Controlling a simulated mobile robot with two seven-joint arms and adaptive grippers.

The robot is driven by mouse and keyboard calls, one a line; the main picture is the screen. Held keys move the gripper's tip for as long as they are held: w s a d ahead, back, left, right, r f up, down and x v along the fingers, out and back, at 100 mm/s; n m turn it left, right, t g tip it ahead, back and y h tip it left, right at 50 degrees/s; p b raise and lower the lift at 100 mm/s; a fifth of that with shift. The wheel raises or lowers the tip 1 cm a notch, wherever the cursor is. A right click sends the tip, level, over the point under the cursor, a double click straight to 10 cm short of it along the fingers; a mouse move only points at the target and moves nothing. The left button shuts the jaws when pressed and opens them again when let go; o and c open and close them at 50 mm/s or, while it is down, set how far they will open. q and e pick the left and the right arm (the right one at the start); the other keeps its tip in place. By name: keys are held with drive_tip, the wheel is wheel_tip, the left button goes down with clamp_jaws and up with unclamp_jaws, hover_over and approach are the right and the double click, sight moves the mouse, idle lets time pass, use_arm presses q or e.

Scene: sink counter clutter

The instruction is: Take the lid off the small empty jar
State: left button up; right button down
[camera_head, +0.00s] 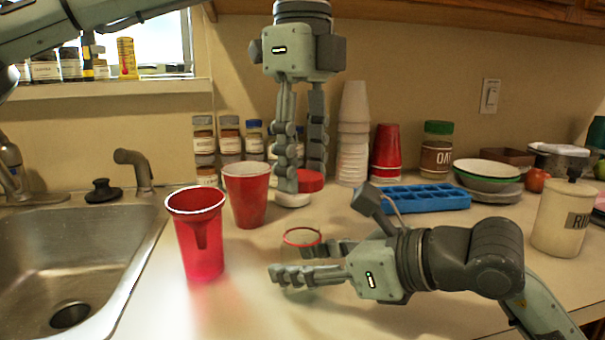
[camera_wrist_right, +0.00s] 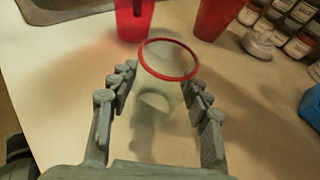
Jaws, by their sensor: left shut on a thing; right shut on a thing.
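The small clear jar (camera_head: 302,237) has a red rim and stands upright on the counter, with no lid on its mouth. In the right wrist view the jar (camera_wrist_right: 168,60) looks empty and sits between my fingers. My right gripper (camera_head: 305,262) reaches in from the right, low over the counter, shut on the jar's glass body. My left gripper (camera_head: 302,180) points straight down behind the jar, shut on the red lid (camera_head: 312,181), close to the counter. Part of the lid is hidden by the near finger. Whether the lid touches the counter is unclear.
Two red cups (camera_head: 197,235) (camera_head: 248,195) stand left of the jar, by the sink (camera_head: 145,235). A white round object (camera_head: 291,200) is at the left fingertip. Spice jars (camera_head: 205,140), stacked cups (camera_head: 353,130), a blue tray (camera_head: 425,197) and a canister (camera_head: 560,220) surround the space.

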drive_tip(key=c, duration=0.6)
unclamp_jaws()
drive_tip(key=shift+c, duration=0.2)
